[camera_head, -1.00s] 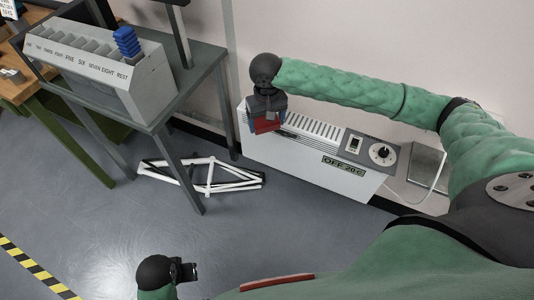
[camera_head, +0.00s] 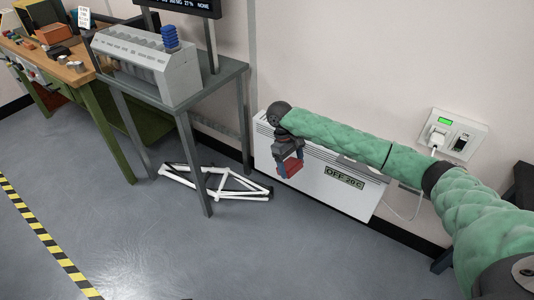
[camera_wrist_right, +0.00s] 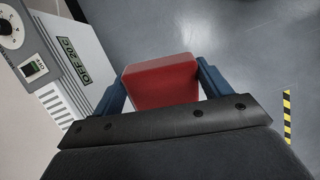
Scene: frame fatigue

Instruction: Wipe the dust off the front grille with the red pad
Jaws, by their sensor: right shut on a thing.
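My right gripper (camera_head: 288,163) is shut on the red pad (camera_head: 292,170) and holds it in front of the white heater (camera_head: 318,193) by the wall. In the right wrist view the red pad (camera_wrist_right: 160,86) sits between the two blue fingers. The heater (camera_wrist_right: 85,45) stands to the left there, with dark slots on its top and an "OFF 20 C" label. In the head view the arm and gripper hide part of the heater's top and front. Contact between pad and heater cannot be told. I cannot make out dust. My left gripper is out of view.
A grey table (camera_head: 215,82) with a slotted grey box (camera_head: 150,68) stands left of the heater. A white bicycle frame (camera_head: 215,190) lies on the floor beneath. A wall socket (camera_head: 452,135) with a plugged-in cord is at right. Open floor lies in front.

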